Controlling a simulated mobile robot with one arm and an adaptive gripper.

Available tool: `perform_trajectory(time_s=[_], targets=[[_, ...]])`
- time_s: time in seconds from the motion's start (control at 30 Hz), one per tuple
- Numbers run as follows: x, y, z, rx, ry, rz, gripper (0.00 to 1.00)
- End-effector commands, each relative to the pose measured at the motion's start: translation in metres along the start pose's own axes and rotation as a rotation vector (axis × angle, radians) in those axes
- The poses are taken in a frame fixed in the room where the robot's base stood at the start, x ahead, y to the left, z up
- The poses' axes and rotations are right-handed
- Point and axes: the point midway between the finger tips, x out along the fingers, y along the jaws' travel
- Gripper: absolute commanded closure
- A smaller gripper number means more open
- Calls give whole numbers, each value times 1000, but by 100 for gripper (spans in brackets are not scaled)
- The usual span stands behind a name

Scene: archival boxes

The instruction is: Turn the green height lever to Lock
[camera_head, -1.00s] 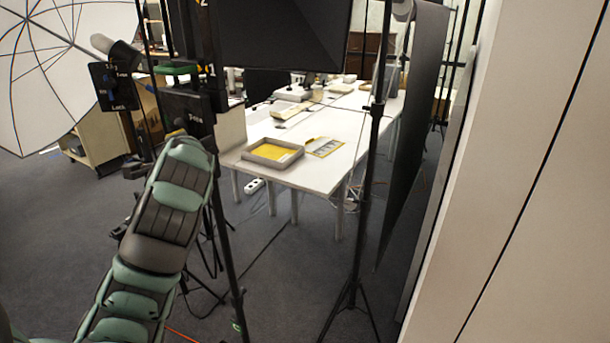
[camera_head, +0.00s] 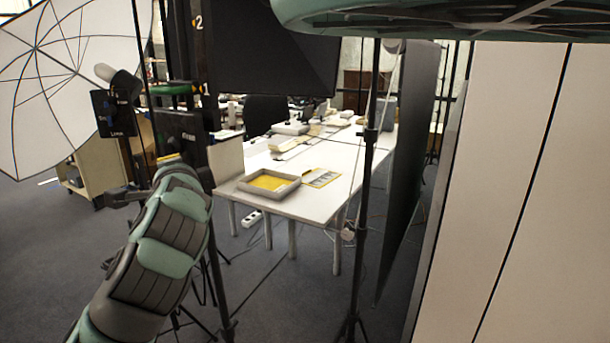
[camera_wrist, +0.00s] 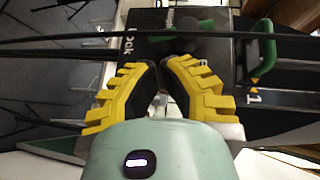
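In the wrist view the green lever (camera_wrist: 193,27) sits on a dark box with a round grey hub beside it. A white "Lock" label (camera_wrist: 129,42) is left of it. A second green, loop-shaped handle (camera_wrist: 262,52) is to the right, near a "1" mark. My gripper (camera_wrist: 160,63) has yellow-and-black fingers with tips almost together just below the lever, and nothing visible is held. Whether the tips touch the box is unclear. In the head view my gripper is not clearly seen.
A light stand (camera_head: 368,170) and a black panel (camera_head: 411,180) stand right of the column. A white table (camera_head: 318,203) holds an open tray (camera_head: 291,189). A white umbrella (camera_head: 70,80) is at the left. Dark cables (camera_wrist: 100,39) cross the wrist view.

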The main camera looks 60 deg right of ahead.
Motion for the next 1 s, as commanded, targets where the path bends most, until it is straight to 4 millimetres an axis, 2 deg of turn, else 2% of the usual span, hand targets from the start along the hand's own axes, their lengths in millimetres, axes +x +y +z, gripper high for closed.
perform_trajectory(time_s=[0.03,0.17,0.6,1.0], targets=[[-9,-6,-1,2,3,3,100],[-28,-7,-1,0,0,7,100],[-63,-6,-2,0,2,9,100],[-74,-4,-1,-1,1,3,100]])
